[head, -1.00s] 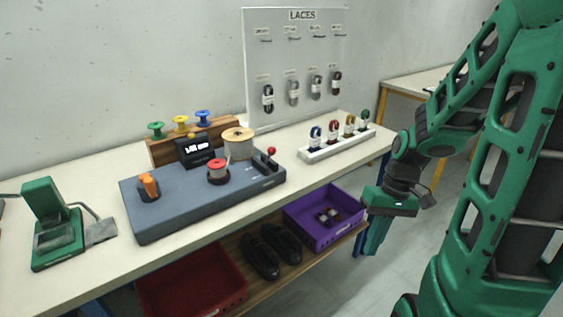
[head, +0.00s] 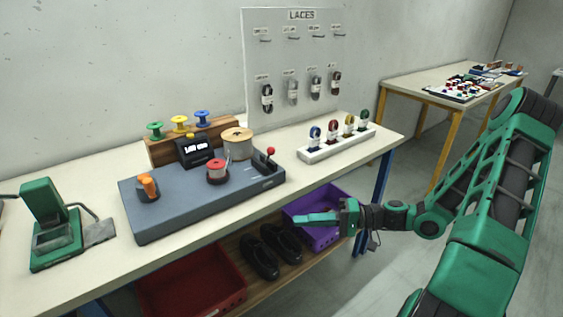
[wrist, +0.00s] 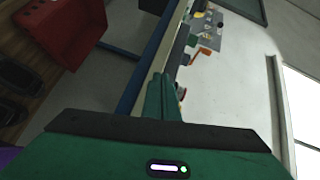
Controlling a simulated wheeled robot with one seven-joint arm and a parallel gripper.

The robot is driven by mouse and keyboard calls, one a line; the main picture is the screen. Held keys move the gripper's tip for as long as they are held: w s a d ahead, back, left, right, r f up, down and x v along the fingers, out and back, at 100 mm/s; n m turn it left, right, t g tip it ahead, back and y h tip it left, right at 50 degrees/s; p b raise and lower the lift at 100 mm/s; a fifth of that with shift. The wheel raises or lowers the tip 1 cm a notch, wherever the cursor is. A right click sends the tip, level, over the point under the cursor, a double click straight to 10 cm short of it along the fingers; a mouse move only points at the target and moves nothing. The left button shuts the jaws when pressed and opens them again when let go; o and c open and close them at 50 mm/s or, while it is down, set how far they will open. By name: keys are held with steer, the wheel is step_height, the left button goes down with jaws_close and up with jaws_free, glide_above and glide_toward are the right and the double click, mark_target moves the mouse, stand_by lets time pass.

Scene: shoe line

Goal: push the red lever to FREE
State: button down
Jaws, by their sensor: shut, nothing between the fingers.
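The red lever (head: 271,152) is a small red knob on a short stem. It stands upright at the right end of the grey-blue machine block (head: 165,209) on the table, in a dark slot. Its FREE marking is too small to read. My gripper (head: 300,219) is shut and empty, pointing left in front of the table's front edge. It is below and to the right of the lever, apart from it. In the wrist view the shut green fingers (wrist: 162,90) show beside the table edge; I cannot make out the lever there surely.
A white rack (head: 337,147) of lace samples stands to the right. A purple crate (head: 318,200) and black shoes sit on the shelf below. Bare tabletop lies before the block.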

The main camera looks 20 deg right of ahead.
steer(key=w+d+r+m+t, duration=0.5)
steer(key=d+r+t, duration=0.1)
steer(key=d+t, duration=0.2)
steer(key=shift+w+d+r+t, duration=0.15)
steer(key=shift+w+r+t, duration=0.15)
steer(key=shift+t, duration=0.5)
glide_toward(268, 158)
steer(key=a+r, duration=0.1)
steer(key=w+r, duration=0.1)
steer(key=r, duration=0.1)
steer(key=w+a+r, duration=0.1)
steer(key=shift+w+a+r, duration=0.1)
steer(key=shift+a+r, duration=0.25)
steer(key=shift+r, duration=0.05)
